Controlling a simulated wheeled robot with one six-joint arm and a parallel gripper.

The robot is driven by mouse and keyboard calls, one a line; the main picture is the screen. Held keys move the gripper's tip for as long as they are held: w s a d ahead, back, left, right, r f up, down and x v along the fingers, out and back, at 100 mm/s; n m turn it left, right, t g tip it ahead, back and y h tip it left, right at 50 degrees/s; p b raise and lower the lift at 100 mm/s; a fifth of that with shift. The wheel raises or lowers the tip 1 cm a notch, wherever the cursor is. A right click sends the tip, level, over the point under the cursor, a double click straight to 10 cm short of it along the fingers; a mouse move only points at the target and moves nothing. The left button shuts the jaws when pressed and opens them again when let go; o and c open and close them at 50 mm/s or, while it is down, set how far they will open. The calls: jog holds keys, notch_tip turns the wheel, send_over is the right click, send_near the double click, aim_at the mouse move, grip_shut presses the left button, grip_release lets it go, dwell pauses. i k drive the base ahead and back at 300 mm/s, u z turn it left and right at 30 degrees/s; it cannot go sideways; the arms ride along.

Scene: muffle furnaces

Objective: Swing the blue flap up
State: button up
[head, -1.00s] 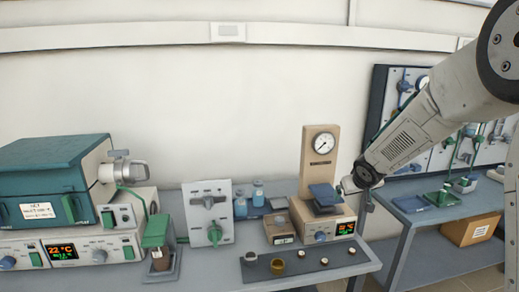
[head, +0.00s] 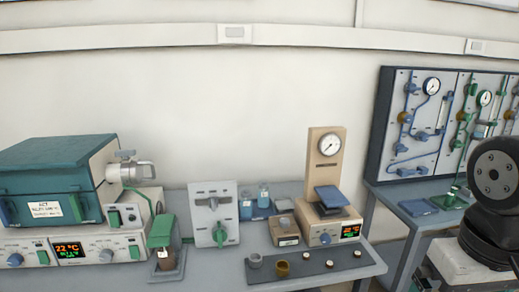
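The blue flap (head: 331,197) sits on the front of the tan device (head: 325,165) with a round gauge, above its orange-lit display. The flap is seen at a slant, and its exact angle is hard to tell at this size. Nothing touches it in the head view. My gripper is outside the head view; only a dark joint and pale link of my arm show at the right edge, well apart from the flap.
A grey bench (head: 350,276) carries a teal furnace (head: 60,170) at left, a green-topped press (head: 163,240), a grey switch panel (head: 212,210), blue bottles (head: 263,195) and small cups on a dark strip. A piped wall panel (head: 440,120) stands behind the right bench.

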aim_at(331, 196)
jog(key=k, duration=0.55)
jog(key=u, duration=0.5)
jog(key=i, duration=0.95)
jog(key=u, duration=0.25)
